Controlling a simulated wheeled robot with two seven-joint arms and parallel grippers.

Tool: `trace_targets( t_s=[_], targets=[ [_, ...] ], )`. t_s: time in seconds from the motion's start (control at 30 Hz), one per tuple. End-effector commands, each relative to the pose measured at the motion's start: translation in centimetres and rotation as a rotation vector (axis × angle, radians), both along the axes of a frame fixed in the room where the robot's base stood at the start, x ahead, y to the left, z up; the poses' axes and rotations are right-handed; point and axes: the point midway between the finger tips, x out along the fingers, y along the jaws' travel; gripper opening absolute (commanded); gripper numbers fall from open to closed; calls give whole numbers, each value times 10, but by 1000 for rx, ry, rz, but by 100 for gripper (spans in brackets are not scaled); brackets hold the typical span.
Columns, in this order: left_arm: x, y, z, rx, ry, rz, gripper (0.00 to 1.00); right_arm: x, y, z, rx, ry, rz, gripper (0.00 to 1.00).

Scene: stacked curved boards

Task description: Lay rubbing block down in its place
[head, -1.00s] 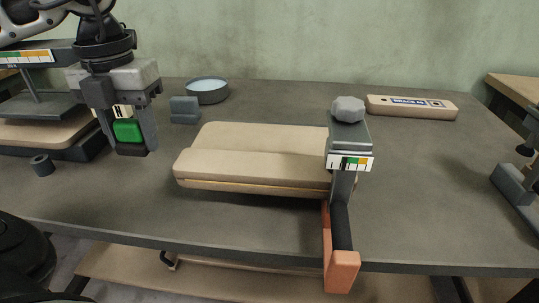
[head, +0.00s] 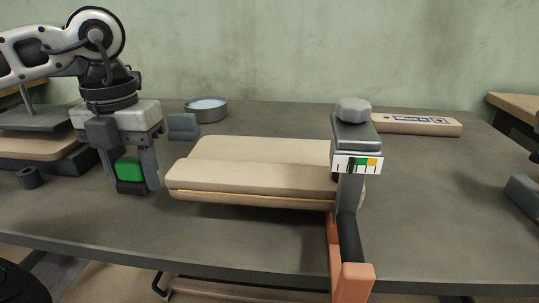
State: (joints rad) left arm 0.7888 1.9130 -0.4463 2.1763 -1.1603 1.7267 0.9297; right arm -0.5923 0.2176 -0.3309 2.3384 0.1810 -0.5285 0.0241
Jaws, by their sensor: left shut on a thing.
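The rubbing block (head: 129,170), green with a dark underside, is between the fingers of my left gripper (head: 130,184) at the left of the head view. The gripper is shut on it and points down. The block is low over the table (head: 240,235), left of the stacked curved boards (head: 245,178). I cannot tell whether its underside touches the table. No marked place for the block is clear in this view. My right gripper is not in view.
A small grey block (head: 183,126) and a round dish (head: 205,109) stand behind the left gripper. A dark ring (head: 29,178) and a press (head: 40,118) are at left. A labelled wooden bar (head: 415,124) lies at back right.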

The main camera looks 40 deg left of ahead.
Motion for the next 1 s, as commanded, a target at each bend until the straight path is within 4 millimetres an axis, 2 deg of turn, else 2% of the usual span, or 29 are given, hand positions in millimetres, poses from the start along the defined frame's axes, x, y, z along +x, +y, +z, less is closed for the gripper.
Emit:
trace_targets(
  t_s=[0.73, 0.77, 0.8, 0.83, 1.0],
  targets=[
    [0, 0, -15, 0, 0, 0, 24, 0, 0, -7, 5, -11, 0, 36],
    [0, 0, -14, 0, 0, 0, 53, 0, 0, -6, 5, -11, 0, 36],
    [0, 0, -13, 0, 0, 0, 64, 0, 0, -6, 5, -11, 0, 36],
    [0, 0, -13, 0, 0, 0, 70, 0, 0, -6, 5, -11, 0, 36],
    [0, 0, -14, 0, 0, 0, 70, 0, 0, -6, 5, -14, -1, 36]
  ],
)
